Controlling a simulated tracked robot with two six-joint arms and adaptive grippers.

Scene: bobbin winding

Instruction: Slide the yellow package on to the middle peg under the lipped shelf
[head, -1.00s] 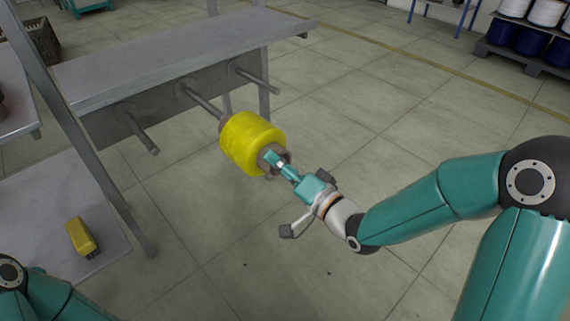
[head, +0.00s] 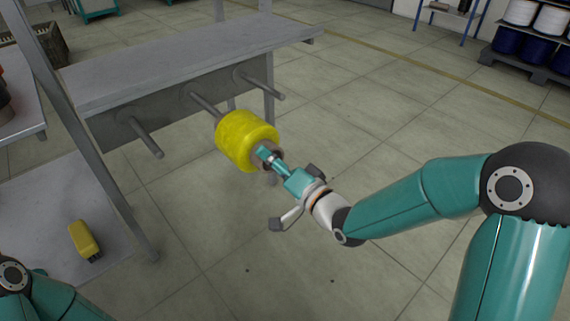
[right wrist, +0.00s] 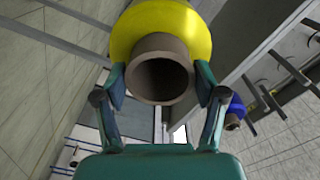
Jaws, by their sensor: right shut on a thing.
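The yellow package (head: 246,138) is a fat yellow winding on a brown tube (right wrist: 161,70). My right gripper (head: 268,160) is shut on the near end of that tube; in the right wrist view its fingers (right wrist: 161,84) press on both sides of it. The middle peg (head: 205,104) sticks out from the grey board under the shelf (head: 190,62). The package's far end meets the peg's tip in the head view; whether the tip is inside the tube is hidden. My left gripper is not in view; only part of the left arm shows.
A left peg (head: 146,138) and a right peg (head: 263,87) flank the middle one, both bare. A grey upright post (head: 80,130) stands at left, by a low shelf with a yellow brush-like object (head: 84,240). The floor right of the shelf is clear.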

